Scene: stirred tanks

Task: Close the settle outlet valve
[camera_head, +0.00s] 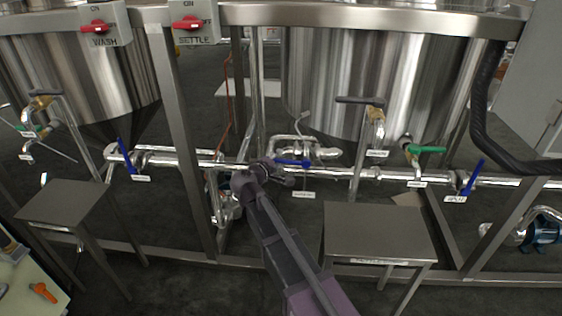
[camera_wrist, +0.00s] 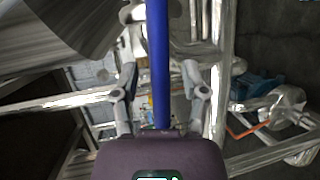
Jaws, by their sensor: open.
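A blue lever handle (camera_head: 293,163) sits at the middle of the long pipe, and its small label below is too small to read. It appears roughly level in the head view. In the wrist view the blue handle (camera_wrist: 159,65) runs down the picture between my two fingers. My gripper (camera_head: 284,177) is open at this handle, with one finger on each side and visible gaps. Its fingers also show in the wrist view (camera_wrist: 160,95). Other blue handles stand tilted at the left (camera_head: 124,157) and right (camera_head: 472,177). I cannot read which label names the settle outlet.
A box marked SETTLE (camera_head: 194,24) with a red switch hangs on the frame beside one marked WASH (camera_head: 105,25). Green-handled valves (camera_head: 427,149) sit near the tanks. Small metal tables (camera_head: 378,230) stand left and right of my arm. Frame posts and pipes crowd the valve.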

